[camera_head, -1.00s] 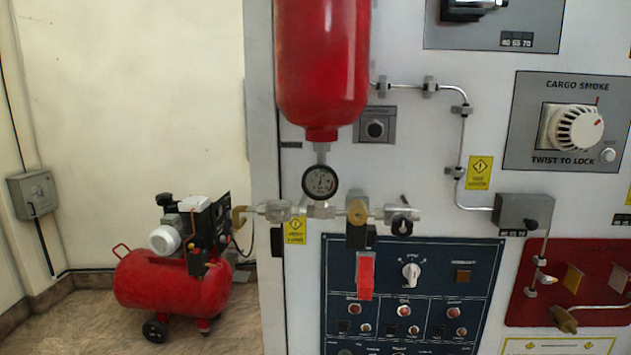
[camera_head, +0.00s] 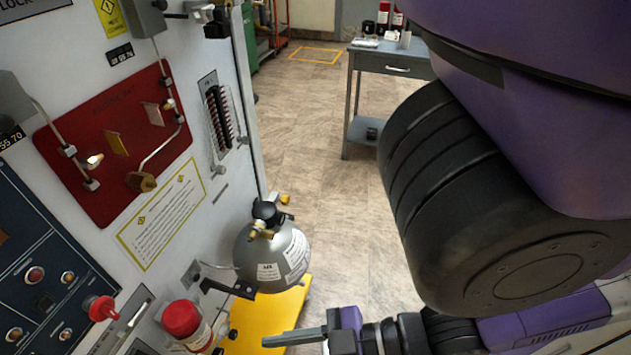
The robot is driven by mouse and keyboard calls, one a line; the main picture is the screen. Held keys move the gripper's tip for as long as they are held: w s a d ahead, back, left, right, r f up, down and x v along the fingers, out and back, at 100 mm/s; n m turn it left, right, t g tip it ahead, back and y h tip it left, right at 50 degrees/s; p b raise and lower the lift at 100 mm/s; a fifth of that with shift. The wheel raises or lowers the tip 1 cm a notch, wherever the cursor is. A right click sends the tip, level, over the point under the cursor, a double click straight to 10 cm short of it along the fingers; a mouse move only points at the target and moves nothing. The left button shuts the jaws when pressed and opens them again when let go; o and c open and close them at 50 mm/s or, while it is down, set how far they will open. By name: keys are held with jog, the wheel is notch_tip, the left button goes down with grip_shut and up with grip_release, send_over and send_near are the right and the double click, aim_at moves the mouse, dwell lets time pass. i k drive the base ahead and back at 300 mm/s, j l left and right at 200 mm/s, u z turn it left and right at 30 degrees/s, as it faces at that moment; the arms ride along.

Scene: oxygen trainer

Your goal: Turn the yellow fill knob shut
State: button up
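A red panel (camera_head: 110,150) on the upright board at the left carries yellow-brass fittings, one a hex-shaped piece (camera_head: 141,181) at its lower edge. A grey cylinder (camera_head: 270,258) with a black cap stands beside the board, with a small yellow-brass valve part (camera_head: 260,229) on its top. Another small yellow knob (camera_head: 285,199) shows just behind the cap. I cannot tell which of these is the fill knob. My gripper (camera_head: 294,338) is at the bottom centre, below the cylinder and apart from it. One grey finger pointing left shows; its opening is not visible.
A red-capped canister (camera_head: 184,320) and a red knob (camera_head: 100,308) stick out at the lower left. A yellow platform (camera_head: 262,325) lies under the cylinder. A grey table (camera_head: 350,95) with bottles stands at the back. Open floor (camera_head: 310,150) lies between. My arm blocks the right side.

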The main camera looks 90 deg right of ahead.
aim_at(285, 200)
jog(key=k+z, duration=0.2)
jog(key=z, duration=0.2)
jog(key=k+z, duration=0.2)
jog(key=z, duration=0.2)
jog(key=k+z, duration=0.25)
jog(key=z, duration=0.15)
jog(key=k+j+z, duration=0.1)
jog(key=z, duration=0.2)
jog(key=k+z, duration=0.2)
jog(key=z, duration=0.15)
